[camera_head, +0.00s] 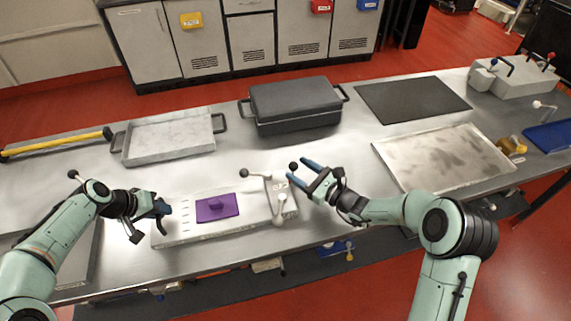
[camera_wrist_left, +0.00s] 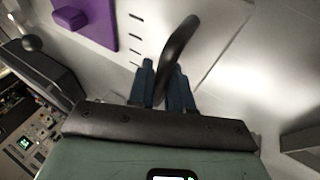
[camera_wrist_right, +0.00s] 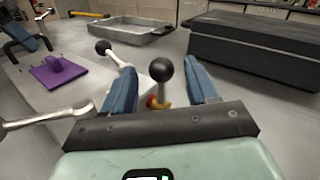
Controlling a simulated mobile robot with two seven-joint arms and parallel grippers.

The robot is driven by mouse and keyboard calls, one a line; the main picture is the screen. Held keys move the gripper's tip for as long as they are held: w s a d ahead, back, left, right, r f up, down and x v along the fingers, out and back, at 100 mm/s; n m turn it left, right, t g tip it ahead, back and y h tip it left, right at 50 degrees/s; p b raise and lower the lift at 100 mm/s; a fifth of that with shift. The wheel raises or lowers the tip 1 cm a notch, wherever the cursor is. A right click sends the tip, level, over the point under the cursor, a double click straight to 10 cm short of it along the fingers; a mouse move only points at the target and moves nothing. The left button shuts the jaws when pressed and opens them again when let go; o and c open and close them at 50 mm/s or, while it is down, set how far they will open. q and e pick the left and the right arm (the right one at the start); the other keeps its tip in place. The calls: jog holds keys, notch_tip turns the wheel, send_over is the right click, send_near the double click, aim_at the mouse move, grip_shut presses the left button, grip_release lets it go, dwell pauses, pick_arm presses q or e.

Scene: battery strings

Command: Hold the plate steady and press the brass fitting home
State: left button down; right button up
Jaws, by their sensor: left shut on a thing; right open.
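A pale metal plate (camera_head: 253,206) lies on the bench with a purple block (camera_head: 217,207) on it. My left gripper (camera_head: 161,208) is at the plate's left end. In the left wrist view its fingers (camera_wrist_left: 163,85) are shut on a dark curved handle (camera_wrist_left: 180,42). My right gripper (camera_head: 305,175) is open above the plate's right end, by black-knobbed levers. In the right wrist view a black knob (camera_wrist_right: 165,68) shows between its fingers, with a small brass-and-red part (camera_wrist_right: 158,102) below. A larger brass fitting (camera_head: 512,146) lies at the far right; which one is meant I cannot tell.
A shallow grey tray (camera_head: 168,155) and a dark lidded box (camera_head: 293,115) stand behind the plate. A black mat (camera_head: 410,99) and a wide metal tray (camera_head: 442,158) lie to the right. Pale levers (camera_head: 282,204) stick up at the plate's right end.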

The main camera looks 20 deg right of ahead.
pick_arm(q)
jog(key=shift+s+a+f, duration=0.2)
jog(key=shift+f, duration=0.3)
pick_arm(e)
jog(key=v, duration=0.7)
jog(key=shift+s, duration=0.15)
pick_arm(q)
jog(key=c, duration=1)
grip_release()
jog(key=shift+r, duration=0.1)
jog(key=shift+o, duration=0.2)
jog(key=v, duration=1.2)
jog(key=shift+d+r, duration=0.2)
jog(key=shift+r, duration=0.05)
jog(key=shift+w, duration=0.15)
